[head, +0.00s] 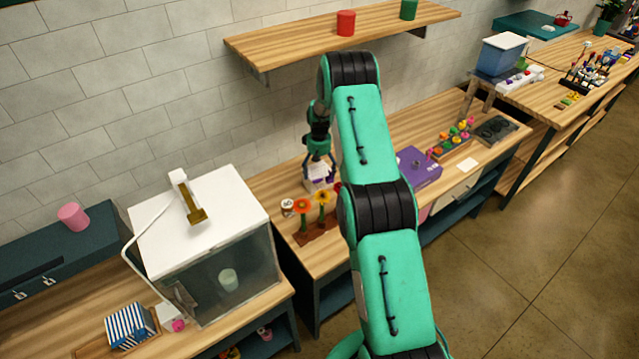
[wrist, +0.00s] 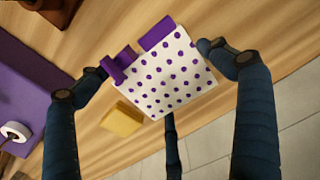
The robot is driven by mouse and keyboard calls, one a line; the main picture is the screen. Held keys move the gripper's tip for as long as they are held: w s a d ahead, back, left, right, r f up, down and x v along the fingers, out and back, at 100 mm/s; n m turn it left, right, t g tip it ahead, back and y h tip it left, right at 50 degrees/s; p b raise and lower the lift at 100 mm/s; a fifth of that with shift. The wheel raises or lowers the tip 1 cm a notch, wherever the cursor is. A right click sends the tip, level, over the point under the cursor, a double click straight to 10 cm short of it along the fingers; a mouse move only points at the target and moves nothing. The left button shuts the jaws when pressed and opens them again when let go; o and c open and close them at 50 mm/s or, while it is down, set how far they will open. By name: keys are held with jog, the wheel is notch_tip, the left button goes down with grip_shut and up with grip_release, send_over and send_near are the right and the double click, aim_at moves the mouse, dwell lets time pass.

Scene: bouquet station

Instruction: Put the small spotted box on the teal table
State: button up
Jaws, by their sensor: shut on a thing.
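The small spotted box (wrist: 170,75) is white with purple dots and purple flaps. It sits between the fingers of my gripper (wrist: 150,75) in the wrist view, and the gripper is shut on it. In the head view the box (head: 318,180) shows small and partly covered under my gripper (head: 318,163), over the wooden bench near the wall. I cannot tell whether it touches the bench. A teal table top (head: 524,26) shows at the far upper right, well away from my gripper, with a red item on it.
A purple box (head: 418,166) lies to the right, partly behind my arm. A wooden shelf (head: 290,40) hangs above. A yellow block (wrist: 122,119) lies near the spotted box. A white-topped glass case (head: 215,220) stands at left.

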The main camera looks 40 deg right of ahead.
jog(key=shift+s, duration=0.1)
notch_tip(320, 180, up, 10)
jog(key=b, duration=0.2)
dwell(0.8)
dwell(0.7)
jog(key=w+a+r+b, duration=0.1)
jog(key=a+b, duration=0.5)
jog(key=a, duration=0.6)
jog(key=w+a+r+b, duration=0.1)
jog(key=w+a+b, duration=0.3)
jog(key=a, duration=0.9)
jog(key=w+a+r+b, duration=0.1)
jog(key=w+a+b, duration=0.2)
jog(key=a+b, duration=0.6)
jog(key=shift+a, duration=1.85)
jog(key=shift+f, duration=0.1)
